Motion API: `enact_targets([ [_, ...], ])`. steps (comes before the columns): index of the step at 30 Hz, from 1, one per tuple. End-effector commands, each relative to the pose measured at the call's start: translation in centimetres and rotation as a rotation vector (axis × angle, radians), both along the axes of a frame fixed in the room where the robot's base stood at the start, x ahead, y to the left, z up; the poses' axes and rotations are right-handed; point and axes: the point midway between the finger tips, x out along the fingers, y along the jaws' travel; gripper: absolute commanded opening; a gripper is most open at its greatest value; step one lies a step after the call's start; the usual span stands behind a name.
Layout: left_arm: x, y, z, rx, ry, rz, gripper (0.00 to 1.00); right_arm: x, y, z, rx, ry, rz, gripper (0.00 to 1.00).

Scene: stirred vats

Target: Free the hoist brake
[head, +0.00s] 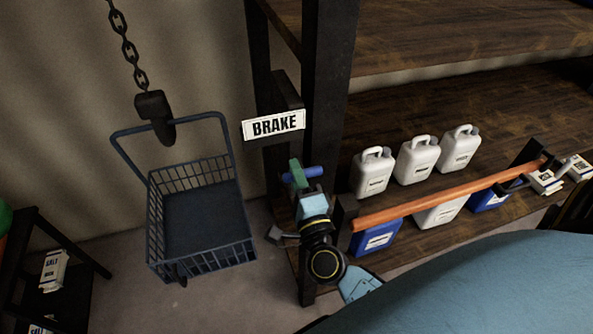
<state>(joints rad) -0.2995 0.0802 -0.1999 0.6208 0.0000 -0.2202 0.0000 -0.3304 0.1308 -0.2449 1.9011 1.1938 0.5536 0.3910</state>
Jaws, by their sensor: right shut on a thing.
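A white sign reading BRAKE (274,126) is on the dark post of the shelf, right of the hanging basket. Just below it is a short blue handle (312,172), lying roughly level. My right gripper (297,175) reaches up from below and is shut on this handle, its green part lying across it. The gripper hides the middle of the handle and whatever mount is behind it. The hoist's chain (127,48) hangs at upper left, with a dark hook (155,106) holding a blue wire basket (203,215), which looks empty. My left gripper is out of view.
White jugs (418,160) and blue jugs (376,240) stand on the wooden shelf at right, behind an orange bar (440,195). The shelf's dark post (328,80) is close to my right gripper. A small dark rack (75,245) with salt packets stands at lower left.

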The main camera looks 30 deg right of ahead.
Motion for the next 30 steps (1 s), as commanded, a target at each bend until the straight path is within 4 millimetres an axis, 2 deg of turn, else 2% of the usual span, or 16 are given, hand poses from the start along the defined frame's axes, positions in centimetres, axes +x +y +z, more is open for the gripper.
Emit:
enact_targets([
  [17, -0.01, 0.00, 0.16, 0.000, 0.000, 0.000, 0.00, 0.02, -0.05, 0.00, -0.037, 0.007, -0.001, 0.00],
  [18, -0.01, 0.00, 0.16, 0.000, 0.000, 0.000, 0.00, 0.02, -0.05, 0.00, -0.037, 0.007, -0.001, 0.21],
  [22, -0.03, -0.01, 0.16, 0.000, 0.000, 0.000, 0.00, 0.02, -0.04, 0.00, -0.036, 0.008, -0.001, 0.38],
  [30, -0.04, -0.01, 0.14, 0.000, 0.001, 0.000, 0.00, -0.02, -0.02, -0.04, -0.034, 0.008, -0.001, 0.39],
])
